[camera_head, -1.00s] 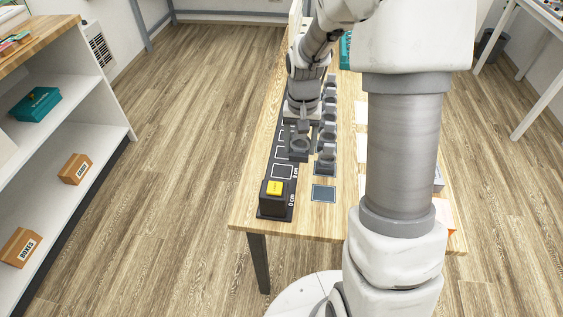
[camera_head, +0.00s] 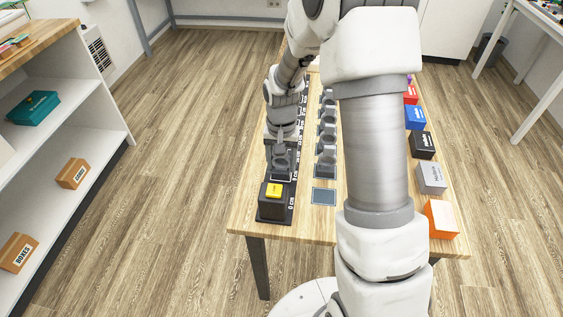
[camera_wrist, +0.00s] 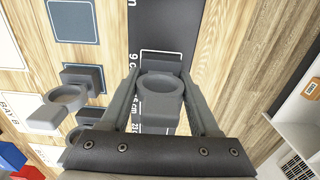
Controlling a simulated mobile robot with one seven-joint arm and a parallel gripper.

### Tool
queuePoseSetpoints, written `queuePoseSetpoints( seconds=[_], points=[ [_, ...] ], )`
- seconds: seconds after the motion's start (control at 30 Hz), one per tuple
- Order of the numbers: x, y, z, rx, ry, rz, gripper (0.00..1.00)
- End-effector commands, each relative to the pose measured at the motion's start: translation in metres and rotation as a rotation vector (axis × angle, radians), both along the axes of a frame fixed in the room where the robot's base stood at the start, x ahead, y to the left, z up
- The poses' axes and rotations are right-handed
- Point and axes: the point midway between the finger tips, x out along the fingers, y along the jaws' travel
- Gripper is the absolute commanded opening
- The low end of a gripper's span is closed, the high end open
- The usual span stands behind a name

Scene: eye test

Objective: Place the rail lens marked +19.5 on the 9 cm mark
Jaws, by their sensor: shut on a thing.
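My gripper (camera_wrist: 160,74) is shut on a grey rail lens (camera_wrist: 161,103), a ring on a dark block, with one finger on either side. In the head view my gripper (camera_head: 281,143) holds the lens (camera_head: 281,161) upright at the near part of the dark rail (camera_head: 291,200). In the wrist view the lens block is over a white-outlined square beside the label "9 cm" (camera_wrist: 133,66). The square's far edge shows just beyond the block. I cannot tell whether the block touches the rail. No marking on the lens is readable.
Several grey lenses (camera_head: 326,160) stand in a row to the right, with an empty pad (camera_head: 324,196) in front. Coloured boxes, including an orange one (camera_head: 441,219), line the table's right side.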

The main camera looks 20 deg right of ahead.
Motion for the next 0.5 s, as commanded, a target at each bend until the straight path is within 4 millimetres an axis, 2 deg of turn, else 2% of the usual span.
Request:
queuePoseSetpoints(
  seconds=[0.03, 0.07, 0.1, 0.2, 0.23, 0.5],
  points=[
    [-0.0001, 0.0000, -0.0033, 0.000, 0.000, 0.000, 0.00],
    [-0.0002, 0.0001, -0.0033, 0.000, 0.001, 0.000, 0.64],
    [-0.0002, 0.0001, -0.0023, 0.000, 0.000, 0.000, 0.71],
    [-0.0002, 0.0001, -0.0023, 0.000, 0.001, 0.000, 0.89],
    [-0.0002, 0.0001, -0.0023, 0.000, 0.001, 0.000, 0.92],
    [-0.0002, 0.0000, -0.0015, 0.000, 0.001, 0.000, 0.92]
  ],
)
